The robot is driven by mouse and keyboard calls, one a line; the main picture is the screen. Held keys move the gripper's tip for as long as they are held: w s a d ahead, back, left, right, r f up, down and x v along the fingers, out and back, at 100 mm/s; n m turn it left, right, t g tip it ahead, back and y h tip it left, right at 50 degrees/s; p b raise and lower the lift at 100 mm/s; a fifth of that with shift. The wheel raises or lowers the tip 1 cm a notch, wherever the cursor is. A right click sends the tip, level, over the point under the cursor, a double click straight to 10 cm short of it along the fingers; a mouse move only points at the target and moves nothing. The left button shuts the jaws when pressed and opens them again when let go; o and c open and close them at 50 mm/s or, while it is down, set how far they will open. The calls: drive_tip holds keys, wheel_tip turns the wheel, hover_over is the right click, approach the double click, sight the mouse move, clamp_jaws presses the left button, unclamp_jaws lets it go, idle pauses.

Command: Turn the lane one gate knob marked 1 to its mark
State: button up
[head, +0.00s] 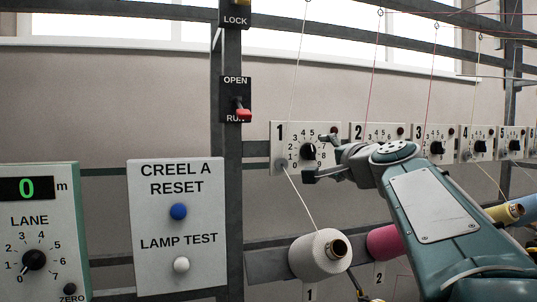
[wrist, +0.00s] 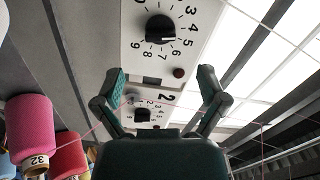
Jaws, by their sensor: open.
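The lane one gate plate (head: 290,133), marked 1, is on the rail in the middle of the head view. Its black knob (head: 309,151) sits inside a ring of numbers. My gripper (head: 314,158) is open beside the knob, with one finger near its right side and one below. In the wrist view a knob (wrist: 160,29) shows large at the top, above and between my open, empty fingers (wrist: 161,74). Its white pointer line appears to point near 5. This plate's own number is out of view there. I cannot make out a separate target mark.
Plate 2 (head: 360,131) and plate 3 (head: 420,131) continue to the right. A white yarn cone (head: 312,256) and a pink cone (head: 383,242) sit below, with threads rising past the plates. A dark post (head: 231,190) stands left, beside the reset panel (head: 150,270).

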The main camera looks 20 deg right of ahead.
sight(311, 154)
drive_tip(key=w, duration=0.8)
drive_tip(key=shift+w+d, duration=0.35)
drive_tip(key=c, duration=1.2)
